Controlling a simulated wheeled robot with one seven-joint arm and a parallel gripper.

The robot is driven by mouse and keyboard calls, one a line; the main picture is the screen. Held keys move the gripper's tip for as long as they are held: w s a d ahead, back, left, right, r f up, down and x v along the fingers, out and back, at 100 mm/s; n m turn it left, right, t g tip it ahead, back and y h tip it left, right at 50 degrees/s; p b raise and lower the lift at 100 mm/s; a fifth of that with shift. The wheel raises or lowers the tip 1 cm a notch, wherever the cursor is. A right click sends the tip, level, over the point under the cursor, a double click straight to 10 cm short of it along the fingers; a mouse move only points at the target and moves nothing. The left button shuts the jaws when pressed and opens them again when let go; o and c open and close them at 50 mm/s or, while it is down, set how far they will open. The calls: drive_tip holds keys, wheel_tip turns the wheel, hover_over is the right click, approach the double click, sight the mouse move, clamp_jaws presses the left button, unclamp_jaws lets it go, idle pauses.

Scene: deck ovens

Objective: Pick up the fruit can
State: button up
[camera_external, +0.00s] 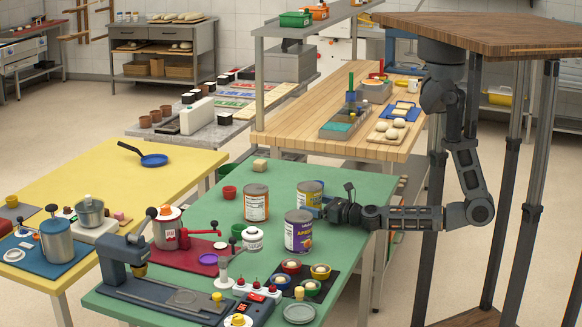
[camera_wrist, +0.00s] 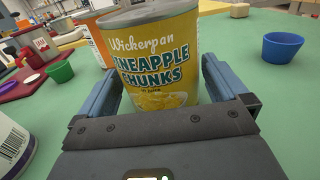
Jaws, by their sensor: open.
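A yellow-labelled can of pineapple chunks (camera_wrist: 155,45) stands upright between the two fingers of my gripper (camera_wrist: 163,68) in the wrist view. The fingers are open on either side of it; I cannot tell whether they touch it. In the external view, this can (camera_external: 309,189) is on the green table (camera_external: 190,212), with my gripper (camera_external: 322,209) low at its near right side. An orange-and-white can (camera_external: 256,204) stands to the left. The gripper hides part of the pineapple can's lower side.
A blue cup (camera_wrist: 282,48) stands right of the gripper in the wrist view. A green cup (camera_wrist: 60,72) is at left. A white jar (camera_external: 253,239) stands near the cans. A red mat (camera_external: 190,258) with devices fills the table's left part.

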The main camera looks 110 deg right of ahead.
drive_tip(key=shift+x, duration=1.05)
drive_tip(key=shift+c, duration=0.5)
drive_tip(key=c, duration=1)
drive_tip(key=shift+r, duration=0.1)
drive_tip(key=shift+c, duration=0.7)
